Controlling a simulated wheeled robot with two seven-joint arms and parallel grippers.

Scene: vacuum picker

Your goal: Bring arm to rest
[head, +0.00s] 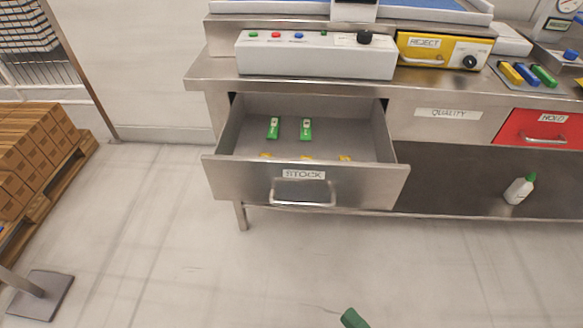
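A dark green rounded tip (353,318) pokes in at the bottom edge of the head view, right of centre. It seems to belong to my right gripper or something at its end, but I cannot tell which. The rest of that arm and its fingers are out of the picture. The tip is well apart from the bench and the drawer. My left gripper and arm are not in view.
The STOCK drawer (240,172) stands open with two green items (306,128) and yellow pieces (345,157) inside. It juts from the steel bench (420,95). A white bottle (518,190) stands underneath. Boxes (20,150) are at left. The floor in front is clear.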

